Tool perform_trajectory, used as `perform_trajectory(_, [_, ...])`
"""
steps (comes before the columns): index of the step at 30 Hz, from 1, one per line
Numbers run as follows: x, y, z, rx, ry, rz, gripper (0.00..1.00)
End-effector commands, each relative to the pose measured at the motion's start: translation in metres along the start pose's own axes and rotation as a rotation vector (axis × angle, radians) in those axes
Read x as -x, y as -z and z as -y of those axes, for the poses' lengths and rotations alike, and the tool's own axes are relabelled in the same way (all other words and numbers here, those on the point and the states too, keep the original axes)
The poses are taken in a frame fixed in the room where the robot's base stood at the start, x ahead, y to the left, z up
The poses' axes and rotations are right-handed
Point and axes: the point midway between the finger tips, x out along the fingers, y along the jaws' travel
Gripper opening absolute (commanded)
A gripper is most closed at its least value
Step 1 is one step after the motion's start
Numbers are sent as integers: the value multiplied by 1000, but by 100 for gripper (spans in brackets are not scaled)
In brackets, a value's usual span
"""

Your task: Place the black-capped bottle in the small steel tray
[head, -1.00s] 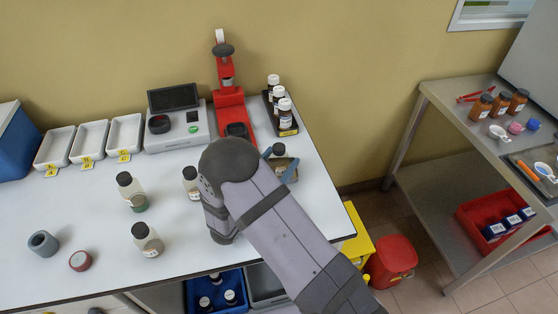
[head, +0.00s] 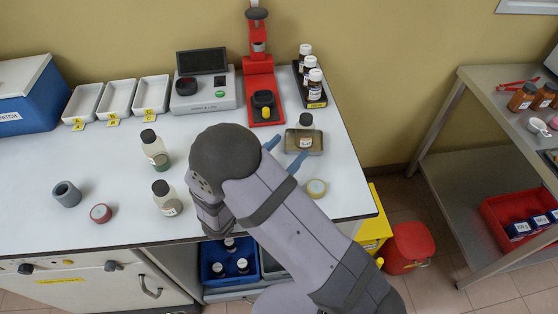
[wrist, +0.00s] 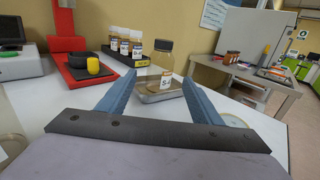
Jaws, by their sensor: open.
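A bottle with a black cap (head: 306,120) stands upright in the small steel tray (head: 318,146) at the right of the bench. In the wrist view the clear bottle (wrist: 162,56) has a white label and stands in the tray (wrist: 146,99), beyond my fingertips. My gripper (head: 282,153) is open and empty. Its two blue fingers point at the tray from the lower left, with the bottle apart from them. Two more black-capped bottles, one with a green base (head: 155,152) and one nearer the front (head: 167,198), stand left of my arm.
A red press (head: 261,85) and a black rack of white-capped bottles (head: 316,101) stand behind the tray. A cream round item (head: 316,188) lies near the bench's right edge. White trays (head: 117,97) line the back left. A grey cup (head: 66,194) and red ring (head: 101,213) lie front left.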

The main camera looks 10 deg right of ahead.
Motion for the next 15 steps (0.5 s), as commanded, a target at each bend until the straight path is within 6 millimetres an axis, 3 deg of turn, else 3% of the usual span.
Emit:
perform_trajectory(6, [25,0,0,-1,-1,1,59])
perform_trajectory(15, [31,0,0,1,1,1,59])
